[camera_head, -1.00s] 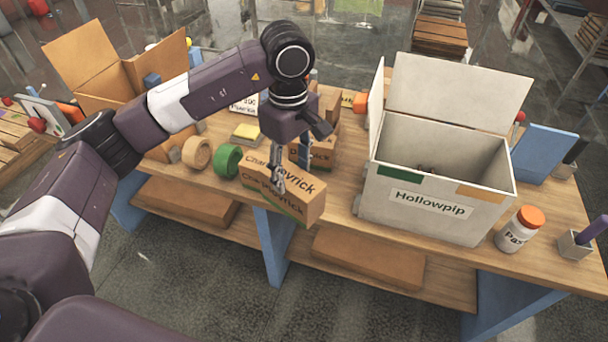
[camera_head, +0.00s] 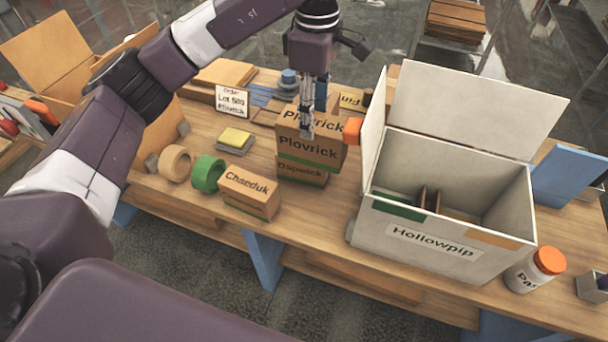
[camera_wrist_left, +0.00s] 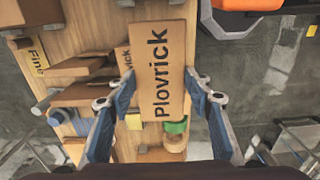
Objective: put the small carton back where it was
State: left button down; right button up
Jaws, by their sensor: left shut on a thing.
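A brown carton labelled Plovrick (camera_head: 325,157) is in the grip of my left gripper (camera_head: 307,130), which points down over its top. In the left wrist view the carton (camera_wrist_left: 163,55) lies between the two blue fingers (camera_wrist_left: 162,85). In the head view it overlaps a brown carton labelled Dapwick (camera_head: 302,173); I cannot tell whether it rests on that carton or hangs above it. A carton labelled Chaeduk (camera_head: 248,194) stands nearer the table's front edge. My right gripper is not in view.
A white open box labelled Hollowpip (camera_head: 375,235) stands to the right, its raised flap close to the held carton. A green roll (camera_head: 207,174), a tan roll (camera_head: 175,163) and a yellow-topped block (camera_head: 235,138) are to the left. An orange-lidded jar (camera_head: 535,270) is at the right.

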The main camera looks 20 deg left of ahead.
aim_at(312, 159)
pick_arm(q)
jog(key=f, duration=0.2)
jog(key=s+f, duration=0.1)
jog(key=f, duration=0.5)
jog(key=shift+s+f+p, duration=0.15)
jog(key=shift+s+p, duration=0.05)
jog(key=shift+p, duration=0.15)
jog(key=f, duration=0.2)
jog(key=f+p, duration=0.1)
jog(key=f, duration=0.1)
jog(key=shift+w, duration=0.25)
notch_tip(312, 159, down, 7)
jog(key=p, duration=0.1)
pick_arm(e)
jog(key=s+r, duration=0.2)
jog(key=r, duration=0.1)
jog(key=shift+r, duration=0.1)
pick_arm(q)
jog(key=c, duration=1.4)
grip_release()
jog(key=o, duration=0.4)
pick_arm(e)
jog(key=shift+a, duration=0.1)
